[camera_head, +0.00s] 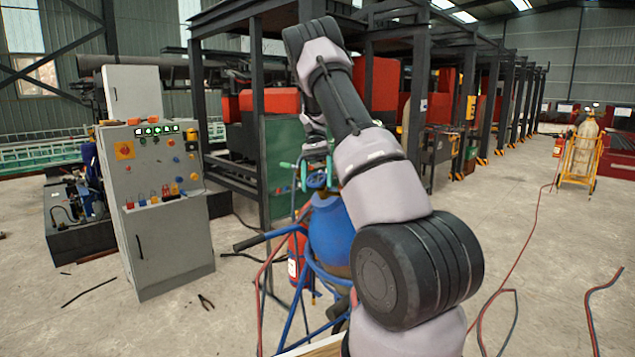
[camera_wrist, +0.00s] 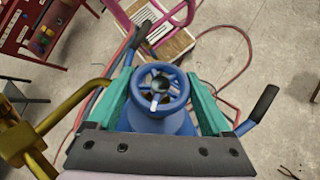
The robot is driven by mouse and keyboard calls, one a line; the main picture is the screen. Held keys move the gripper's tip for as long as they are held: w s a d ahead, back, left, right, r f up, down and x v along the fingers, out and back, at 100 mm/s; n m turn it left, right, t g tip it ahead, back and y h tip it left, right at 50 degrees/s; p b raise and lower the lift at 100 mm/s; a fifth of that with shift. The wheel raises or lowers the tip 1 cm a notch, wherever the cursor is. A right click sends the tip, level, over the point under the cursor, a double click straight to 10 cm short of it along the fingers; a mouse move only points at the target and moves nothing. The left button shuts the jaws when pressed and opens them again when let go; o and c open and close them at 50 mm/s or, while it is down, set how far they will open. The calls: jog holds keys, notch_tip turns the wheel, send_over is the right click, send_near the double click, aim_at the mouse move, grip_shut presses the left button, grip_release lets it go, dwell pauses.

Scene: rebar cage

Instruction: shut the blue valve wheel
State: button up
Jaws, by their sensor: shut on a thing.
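The blue valve wheel (camera_wrist: 160,100) sits on top of a blue gas cylinder, whose shoulder (camera_wrist: 150,123) shows just below it in the wrist view. My gripper (camera_wrist: 160,78) has its two teal fingers on the left and right of the wheel, shut on its rim. The wheel's spokes and dark hub face the camera. In the head view the blue cylinder (camera_head: 331,235) stands upright behind my arm. My gripper (camera_head: 318,170) is at its top there, with the wheel (camera_head: 317,181) small between the fingers and partly hidden.
A brass fitting (camera_wrist: 20,145) stands close on the left in the wrist view. A blue cart frame with a black-gripped handle (camera_head: 262,240) surrounds the cylinder, and a red extinguisher (camera_head: 297,258) is beside it. A grey control cabinet (camera_head: 160,225) stands left. Hoses lie on the floor.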

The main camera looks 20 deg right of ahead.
jog(key=shift+a+m+t+y, duration=0.1)
jog(key=shift+m+t+y, duration=1.1)
jog(key=shift+m+t, duration=0.25)
jog(key=o, duration=1.2)
jog(key=shift+c, duration=0.2)
jog(key=v, duration=1)
jog(key=shift+d+r, duration=0.2)
jog(key=shift+r, duration=0.15)
